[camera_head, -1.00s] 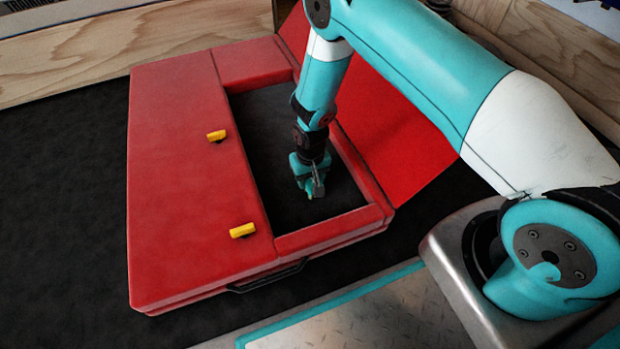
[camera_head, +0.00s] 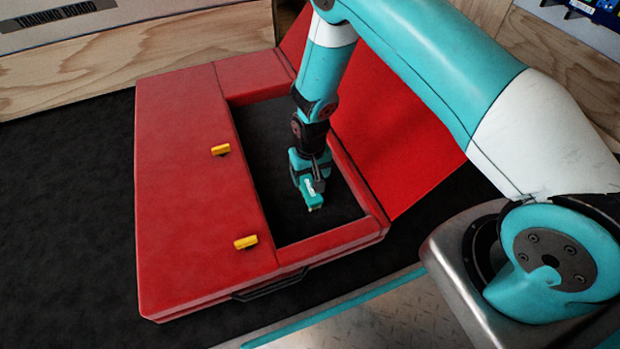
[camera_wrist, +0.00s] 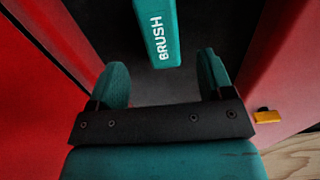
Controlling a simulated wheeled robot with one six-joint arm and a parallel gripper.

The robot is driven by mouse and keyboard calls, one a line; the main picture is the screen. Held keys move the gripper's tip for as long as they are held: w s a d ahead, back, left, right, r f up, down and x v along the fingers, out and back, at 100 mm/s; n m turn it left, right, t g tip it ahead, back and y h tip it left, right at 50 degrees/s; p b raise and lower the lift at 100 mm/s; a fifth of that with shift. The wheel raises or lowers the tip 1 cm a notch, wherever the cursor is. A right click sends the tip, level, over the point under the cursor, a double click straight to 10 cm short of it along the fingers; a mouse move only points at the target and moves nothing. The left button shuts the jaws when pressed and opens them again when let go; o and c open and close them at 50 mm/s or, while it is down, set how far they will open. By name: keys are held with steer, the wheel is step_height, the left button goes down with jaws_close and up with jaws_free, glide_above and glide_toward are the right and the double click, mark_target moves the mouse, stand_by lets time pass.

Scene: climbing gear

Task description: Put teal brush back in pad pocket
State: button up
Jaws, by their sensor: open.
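The red pad (camera_head: 190,205) lies on the dark ground with its red flap folded open at the right. Its pocket (camera_head: 268,195) is a rectangular opening with a dark floor. The teal brush (camera_head: 314,193) is inside the pocket outline, just below my gripper (camera_head: 309,179). In the wrist view, the brush (camera_wrist: 158,30), with white lettering "BRUSH", lies beyond my open gripper (camera_wrist: 163,78), its near end lined up between the fingertips and apart from both. Whether the brush rests on the pocket floor is hard to tell.
Two yellow tabs (camera_head: 220,150) (camera_head: 245,242) sit on the pad's left panel. A black handle (camera_head: 270,283) is on its front edge. The red flap (camera_head: 390,135) stands close behind my arm. Wooden boards (camera_head: 150,45) bound the back. The dark ground at the left is clear.

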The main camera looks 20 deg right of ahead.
step_height(320, 180, up, 4)
steer(key=p, duration=0.2)
step_height(320, 180, up, 13)
steer(key=n+y, duration=0.1)
glide_above(310, 189)
steer(key=a, duration=0.3)
steer(key=s+a+r+n+y, duration=0.1)
steer(key=s+r, duration=0.2)
steer(key=r, duration=0.2)
steer(key=s+r+n, duration=0.1)
steer(key=s+r, duration=0.2)
steer(key=r, duration=0.3)
steer(key=s+r+n+y, duration=0.1)
steer(key=s+r+n, duration=0.1)
steer(key=s+r, duration=0.5)
steer(key=s+r+n+y, duration=0.1)
steer(key=s+r+n, duration=0.1)
steer(key=s+r, duration=0.4)
steer(key=s, duration=0.5)
steer(key=shift+s+a+r, duration=0.2)
steer(key=shift+a+r, duration=0.1)
steer(key=shift+r, duration=0.05)
